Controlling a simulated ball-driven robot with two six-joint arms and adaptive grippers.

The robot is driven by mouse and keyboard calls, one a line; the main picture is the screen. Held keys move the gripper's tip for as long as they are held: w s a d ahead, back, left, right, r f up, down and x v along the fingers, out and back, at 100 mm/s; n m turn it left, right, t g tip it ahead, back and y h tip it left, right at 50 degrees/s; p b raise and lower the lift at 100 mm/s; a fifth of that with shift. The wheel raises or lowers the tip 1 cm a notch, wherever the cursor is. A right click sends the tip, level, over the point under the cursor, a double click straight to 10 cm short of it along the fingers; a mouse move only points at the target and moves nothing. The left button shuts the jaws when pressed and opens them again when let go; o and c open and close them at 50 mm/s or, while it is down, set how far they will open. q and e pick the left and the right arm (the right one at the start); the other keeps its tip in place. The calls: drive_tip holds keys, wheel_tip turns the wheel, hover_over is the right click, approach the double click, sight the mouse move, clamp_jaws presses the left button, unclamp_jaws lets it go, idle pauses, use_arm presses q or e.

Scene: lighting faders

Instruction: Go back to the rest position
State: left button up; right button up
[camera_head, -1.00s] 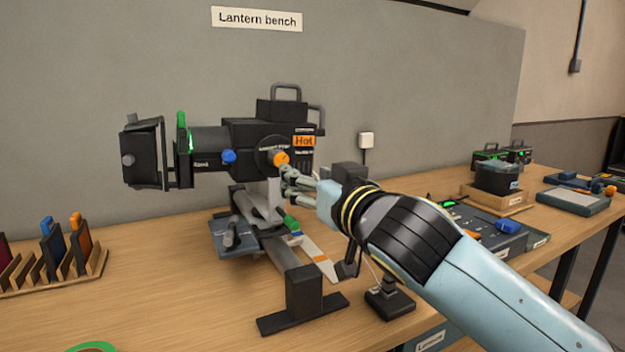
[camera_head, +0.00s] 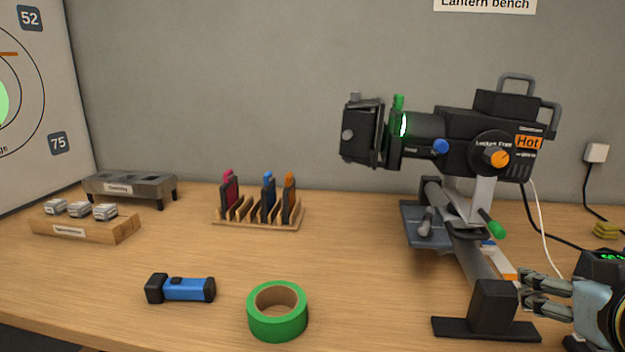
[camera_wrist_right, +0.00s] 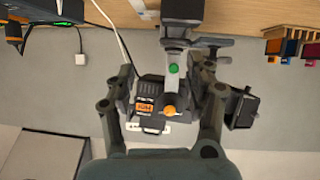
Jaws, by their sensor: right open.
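My right gripper (camera_head: 527,290) is at the lower right of the head view, open and empty, beside the lantern's stand. It is below and apart from the orange knob (camera_head: 495,158) on the black lantern (camera_head: 465,135), which bears a "Hot" label. In the right wrist view my right gripper (camera_wrist_right: 167,75) has its fingers spread wide. The lantern (camera_wrist_right: 150,95) shows upside down beyond them, with its orange knob (camera_wrist_right: 169,112) and green handle (camera_wrist_right: 174,69). My left gripper is not in view.
The wooden bench holds a blue flashlight (camera_head: 188,289), green tape roll (camera_head: 277,324), filter rack (camera_head: 258,222), wooden block with metal pieces (camera_head: 85,230) and dark metal stand (camera_head: 130,187). A white cable (camera_head: 541,225) hangs behind the lantern.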

drive_tip(key=s+a+f+n+g+y, duration=0.2)
drive_tip(key=s+a+f+g, duration=0.15)
drive_tip(key=s+f, duration=0.35)
drive_tip(key=s+a+f+n+g+y, duration=0.1)
drive_tip(key=s+a+f+n+g, duration=0.15)
drive_tip(key=s+f+g, duration=0.55)
drive_tip(key=s+d+f+m+t+b, duration=0.1)
drive_tip(key=s+f+b, duration=0.15)
drive_tip(key=f, duration=1.15)
drive_tip(key=s+d+f+t+b, duration=0.1)
drive_tip(key=s+d+f, duration=0.15)
drive_tip(key=f, duration=1.15)
drive_tip(key=s+f+g+b, duration=0.1)
drive_tip(key=s+f, duration=1.4)
drive_tip(key=s, duration=0.2)
drive_tip(key=shift+s+f+b, duration=0.2)
drive_tip(key=shift+f+b, duration=0.05)
drive_tip(key=shift+b, duration=0.15)
